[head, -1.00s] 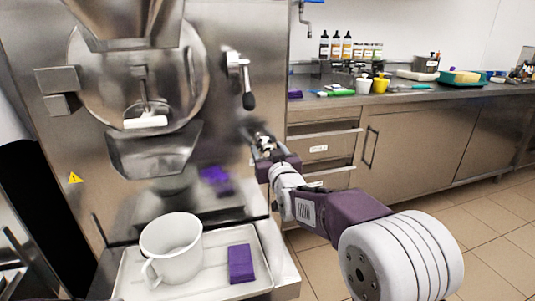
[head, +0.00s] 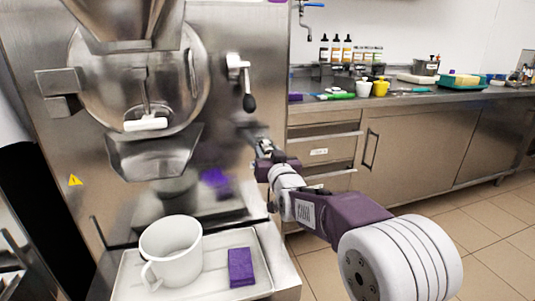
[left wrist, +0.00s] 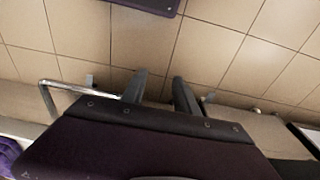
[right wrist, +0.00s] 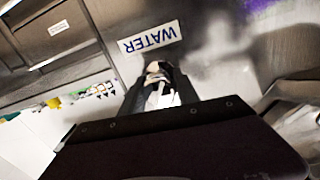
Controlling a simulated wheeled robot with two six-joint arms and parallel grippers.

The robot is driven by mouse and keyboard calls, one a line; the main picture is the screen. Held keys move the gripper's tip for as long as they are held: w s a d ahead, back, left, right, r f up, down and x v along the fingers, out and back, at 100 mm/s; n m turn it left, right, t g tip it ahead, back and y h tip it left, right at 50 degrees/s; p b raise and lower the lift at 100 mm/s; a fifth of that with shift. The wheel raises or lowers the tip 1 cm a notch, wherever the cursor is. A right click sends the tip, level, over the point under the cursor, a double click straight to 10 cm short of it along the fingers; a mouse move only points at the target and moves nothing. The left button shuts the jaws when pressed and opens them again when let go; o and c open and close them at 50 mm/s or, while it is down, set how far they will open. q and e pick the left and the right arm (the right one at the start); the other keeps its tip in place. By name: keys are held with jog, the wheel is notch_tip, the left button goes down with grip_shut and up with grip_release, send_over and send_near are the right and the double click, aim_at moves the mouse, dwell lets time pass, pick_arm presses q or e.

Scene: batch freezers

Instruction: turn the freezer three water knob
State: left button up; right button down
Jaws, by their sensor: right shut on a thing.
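The freezer (head: 265,60) stands at the left of the head view, with a steel front. Its WATER label (right wrist: 149,38) shows upside down in the right wrist view. Just by the label is the water knob (right wrist: 157,88), a small pale piece, mostly hidden by the fingers. My right gripper (right wrist: 159,70) is shut on the knob, close to the freezer's front panel. In the head view my right gripper (head: 258,142) is at the panel, right of the spout. My left gripper (left wrist: 160,80) shows only in the left wrist view, with its fingers apart and nothing between them.
A white jug (head: 172,250) and a purple block (head: 241,267) are on the tray (head: 210,284) below the spout. A counter (head: 425,97) with bottles and cups runs along the right.

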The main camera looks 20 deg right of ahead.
jog(key=m+b, duration=0.1)
jog(key=m, duration=0.5)
jog(key=shift+f+b, duration=0.1)
jog(key=shift+b, duration=0.25)
jog(key=m, duration=0.2)
jog(key=m+b, duration=0.1)
jog(key=m, duration=0.2)
jog(key=shift+g+y, duration=0.3)
jog(key=shift+y, duration=0.1)
jog(key=c, duration=0.9)
grip_release()
jog(key=shift+d, duration=0.1)
jog(key=shift+s, duration=0.1)
